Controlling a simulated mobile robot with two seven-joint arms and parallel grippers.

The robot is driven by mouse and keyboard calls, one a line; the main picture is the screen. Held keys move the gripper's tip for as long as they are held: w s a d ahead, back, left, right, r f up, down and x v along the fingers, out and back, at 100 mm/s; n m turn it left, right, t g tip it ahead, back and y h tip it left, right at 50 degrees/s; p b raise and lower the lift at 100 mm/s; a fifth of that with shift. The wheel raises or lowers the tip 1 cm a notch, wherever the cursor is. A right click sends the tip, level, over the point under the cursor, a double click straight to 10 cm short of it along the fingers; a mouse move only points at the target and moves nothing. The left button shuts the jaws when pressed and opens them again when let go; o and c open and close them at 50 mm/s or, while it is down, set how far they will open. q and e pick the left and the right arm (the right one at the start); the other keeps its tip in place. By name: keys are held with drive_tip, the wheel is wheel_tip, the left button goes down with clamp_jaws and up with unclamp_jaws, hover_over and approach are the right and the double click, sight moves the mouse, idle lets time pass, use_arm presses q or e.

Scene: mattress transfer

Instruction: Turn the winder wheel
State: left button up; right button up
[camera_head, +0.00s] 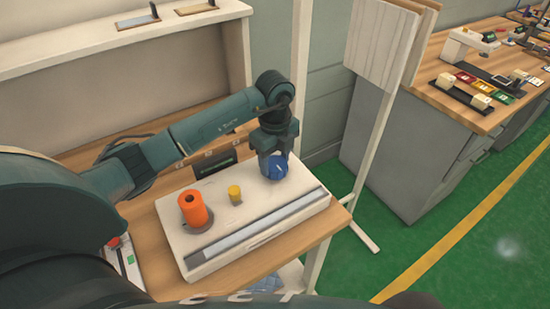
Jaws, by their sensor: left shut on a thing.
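The winder is a white box (247,225) on the wooden table, with an orange spool (193,208) standing on its left side and a small yellow knob (235,192) near the middle. A blue wheel (275,168) sits at its back right corner. My left gripper (275,155) reaches down from above and is shut on the blue wheel, its fingers hiding part of it. A long grey strip (258,225) runs along the front of the box. My right gripper is not in view.
A white board on a stand (382,42) is just right of the table. A grey cabinet with a wooden top (470,85) holds several small items. Green floor (400,250) with a yellow line is clear at the right. A white shelf unit stands behind.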

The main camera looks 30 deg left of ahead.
use_arm(q)
drive_tip(key=shift+c, duration=1.1)
